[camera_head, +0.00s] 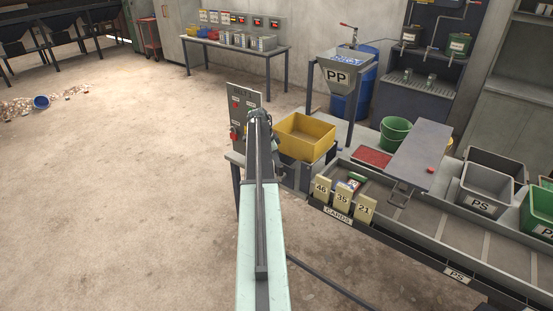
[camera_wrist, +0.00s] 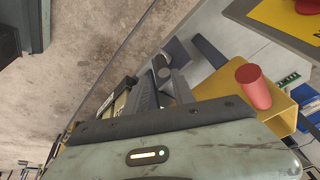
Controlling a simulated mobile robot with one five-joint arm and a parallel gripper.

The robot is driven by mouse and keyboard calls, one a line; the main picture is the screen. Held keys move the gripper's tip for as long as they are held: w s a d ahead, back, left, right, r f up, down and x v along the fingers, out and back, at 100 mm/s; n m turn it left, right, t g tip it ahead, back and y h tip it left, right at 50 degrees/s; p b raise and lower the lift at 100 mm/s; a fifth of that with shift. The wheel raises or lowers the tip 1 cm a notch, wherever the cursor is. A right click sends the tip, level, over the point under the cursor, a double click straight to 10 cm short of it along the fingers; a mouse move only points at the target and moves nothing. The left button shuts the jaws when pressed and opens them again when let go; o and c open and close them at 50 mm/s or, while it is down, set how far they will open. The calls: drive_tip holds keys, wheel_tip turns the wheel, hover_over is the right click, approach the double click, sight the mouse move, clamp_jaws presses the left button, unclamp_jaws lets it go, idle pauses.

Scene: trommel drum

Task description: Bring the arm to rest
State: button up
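My arm (camera_head: 261,215) stretches straight ahead from the bottom middle of the head view. Its far end is beside a grey control panel (camera_head: 238,110) with a red button, left of a yellow bin (camera_head: 306,135). My gripper's fingers cannot be made out in the head view. In the wrist view the pale green wrist housing fills the bottom, with a dark bar across it. Grey angular parts show beyond the bar, but I cannot tell whether they are fingers or whether they are apart. I see nothing clearly held.
A red cylinder (camera_wrist: 253,87) stands by a yellow bracket in the wrist view. Number cards (camera_head: 343,199) and a long sorting bench (camera_head: 445,238) with grey and green bins lie to the right. The floor at left is mostly clear.

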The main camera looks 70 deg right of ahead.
idle(0.4)
drive_tip(key=w+a+n, duration=0.2)
drive_tip(key=w+a, duration=0.5)
drive_tip(key=w, duration=0.6)
drive_tip(key=w+a+f+n+t+b, duration=0.1)
drive_tip(key=w+a+n, duration=0.1)
drive_tip(key=w+a, duration=0.6)
drive_tip(key=w+a+f+n+t, duration=0.15)
drive_tip(key=w+a, duration=0.25)
drive_tip(key=a, duration=0.9)
drive_tip(key=w+a+n+b, duration=0.1)
drive_tip(key=w+a+n, duration=0.1)
drive_tip(key=w+a, duration=0.6)
drive_tip(key=s+a+f+n+y, duration=0.15)
drive_tip(key=a+n, duration=0.25)
drive_tip(key=a, duration=1.1)
drive_tip(key=s+a+n, duration=0.2)
drive_tip(key=a+n, duration=0.2)
drive_tip(key=a, duration=1.2)
drive_tip(key=s+a+n+y+b, duration=0.1)
drive_tip(key=s+a+n, duration=0.9)
drive_tip(key=s+n, duration=0.1)
drive_tip(key=shift+a+f+n+y, duration=0.2)
drive_tip(key=shift+a+n+y, duration=0.15)
drive_tip(key=shift+n, duration=0.2)
